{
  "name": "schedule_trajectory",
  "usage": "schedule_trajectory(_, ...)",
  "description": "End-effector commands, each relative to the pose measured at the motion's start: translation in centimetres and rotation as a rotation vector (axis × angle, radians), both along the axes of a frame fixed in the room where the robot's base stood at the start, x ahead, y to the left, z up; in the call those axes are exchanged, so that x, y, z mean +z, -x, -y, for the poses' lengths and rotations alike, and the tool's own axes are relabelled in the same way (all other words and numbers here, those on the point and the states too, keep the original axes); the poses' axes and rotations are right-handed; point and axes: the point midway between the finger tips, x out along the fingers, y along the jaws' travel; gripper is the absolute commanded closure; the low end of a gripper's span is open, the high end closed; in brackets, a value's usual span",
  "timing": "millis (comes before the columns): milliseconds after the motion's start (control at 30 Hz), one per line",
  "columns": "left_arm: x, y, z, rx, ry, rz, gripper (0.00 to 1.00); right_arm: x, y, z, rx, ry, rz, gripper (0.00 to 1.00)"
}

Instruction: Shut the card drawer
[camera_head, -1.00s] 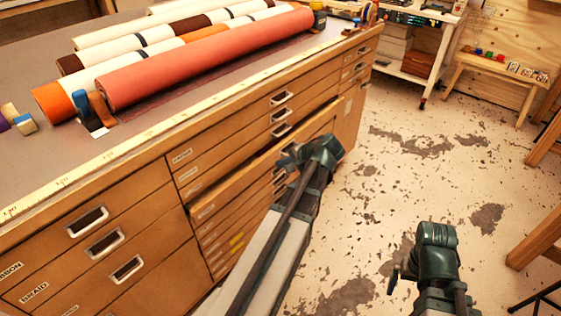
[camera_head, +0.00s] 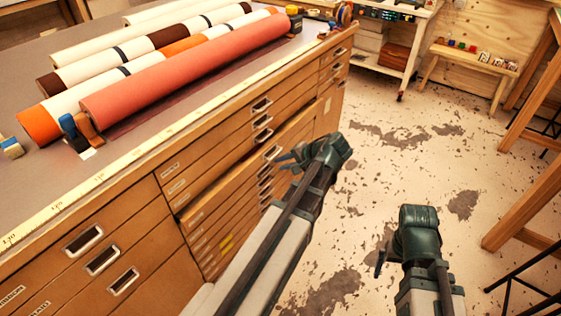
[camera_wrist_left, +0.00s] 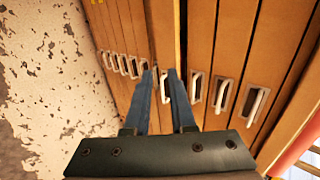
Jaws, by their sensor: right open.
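One wooden drawer (camera_head: 225,187) of the flat-file cabinet stands out from the front, below the upper rows. I cannot read its label. My left gripper (camera_head: 287,158) is in front of this drawer's right part, fingers toward the cabinet. In the left wrist view the fingers (camera_wrist_left: 158,80) are apart, with a metal pull (camera_wrist_left: 164,88) of the protruding drawer (camera_wrist_left: 161,35) showing between and beyond them. I cannot tell whether they touch it. My right gripper (camera_head: 380,262) is open and empty over the floor, away from the cabinet.
Several fabric or foil rolls (camera_head: 190,75) lie on the cabinet top (camera_head: 35,185). A tape dispenser (camera_head: 80,130) stands near its front edge. The speckled floor (camera_head: 400,170) right of the cabinet is clear. A low bench (camera_head: 470,62) and white cart (camera_head: 385,60) stand farther back.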

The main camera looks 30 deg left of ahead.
Motion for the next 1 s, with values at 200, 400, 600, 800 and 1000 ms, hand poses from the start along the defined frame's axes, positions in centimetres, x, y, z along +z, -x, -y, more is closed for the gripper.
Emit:
schedule_trajectory(200,-4.7,-4.1,0.8,-0.006,-0.162,-0.004,0.6,-7.5,0.0,0.0,0.004,0.002,0.001,0.0)
schedule_trajectory(400,-7.0,-7.7,2.5,-0.004,-0.348,0.012,0.6,-13.4,-0.1,0.1,0.008,0.004,0.003,0.0)
schedule_trajectory(600,-7.7,-9.9,4.1,-0.001,-0.473,0.035,0.6,-16.7,-0.1,0.1,0.011,0.005,0.004,0.0)
schedule_trajectory(800,-7.4,-10.5,4.8,0.001,-0.517,0.046,0.6,-17.4,-0.1,0.1,0.012,0.006,0.004,0.0)
schedule_trajectory(1000,-7.3,-10.5,4.3,0.002,-0.518,0.046,0.6,-17.4,-0.1,0.1,0.012,0.006,0.004,0.0)
